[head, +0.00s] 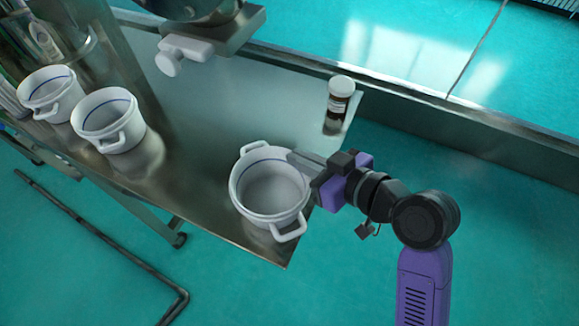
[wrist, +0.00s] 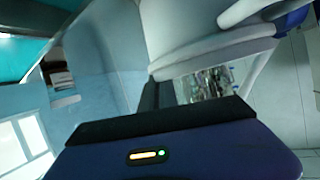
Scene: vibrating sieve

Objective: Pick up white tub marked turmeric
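A white two-handled tub (head: 270,215) stands upright and looks empty on the near right corner of the steel table. Its white side and handle also fill the top of the wrist view (wrist: 195,35). Two similar white tubs with blue inner lines, one at far left (head: 50,93) and one beside it (head: 112,125), stand on the left of the table. No turmeric marking is readable on any tub. My gripper (head: 300,163) is at the right rim of the near tub. In the wrist view its dark fingers (wrist: 163,94) lie close together against the tub; whether they pinch the rim is unclear.
Steel machinery (head: 205,30) stands at the back of the table (head: 215,110). The table middle is bare. Teal floor (head: 480,250) lies on the right.

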